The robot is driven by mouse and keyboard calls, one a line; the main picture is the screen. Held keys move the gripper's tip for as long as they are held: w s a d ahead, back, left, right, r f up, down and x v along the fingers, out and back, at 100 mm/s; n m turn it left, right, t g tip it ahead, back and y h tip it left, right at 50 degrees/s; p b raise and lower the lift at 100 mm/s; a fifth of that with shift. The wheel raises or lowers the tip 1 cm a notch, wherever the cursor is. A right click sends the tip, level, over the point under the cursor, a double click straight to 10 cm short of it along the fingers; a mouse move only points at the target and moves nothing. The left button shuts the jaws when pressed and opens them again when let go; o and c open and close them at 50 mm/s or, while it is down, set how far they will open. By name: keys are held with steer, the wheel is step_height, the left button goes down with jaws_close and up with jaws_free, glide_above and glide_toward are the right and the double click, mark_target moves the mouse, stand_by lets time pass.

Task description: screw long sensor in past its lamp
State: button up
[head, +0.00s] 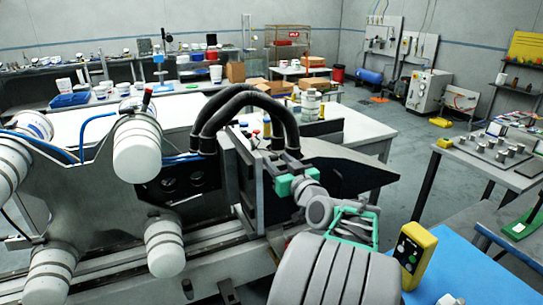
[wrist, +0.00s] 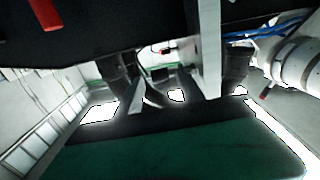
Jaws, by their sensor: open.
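The label magazine (head: 75,205) is a grey plate with several white rollers at the left of the head view. A dark panel (head: 178,182) with two round dark openings sits on it. My gripper (head: 297,185) has teal parts and is open, close to the machine's grey upright plate, right of the dark panel. I cannot tell whether it touches the machine. I cannot make out the long sensor or its lamp in either view. The wrist view looks upward past a dark underside (wrist: 110,30), with a pale upright bar (wrist: 206,50) and a white roller (wrist: 288,62) at the right.
Thick black hoses (head: 240,100) arch over the machine just behind my gripper. A yellow box (head: 414,255) with buttons stands by the blue surface (head: 480,275) at the right. A table with metal parts (head: 500,165) stands farther right. Open floor (head: 425,150) lies beyond.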

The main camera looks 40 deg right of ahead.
mark_target(275, 159)
steer(key=shift+x, duration=1.6)
steer(key=shift+c, duration=0.4)
jaws_close()
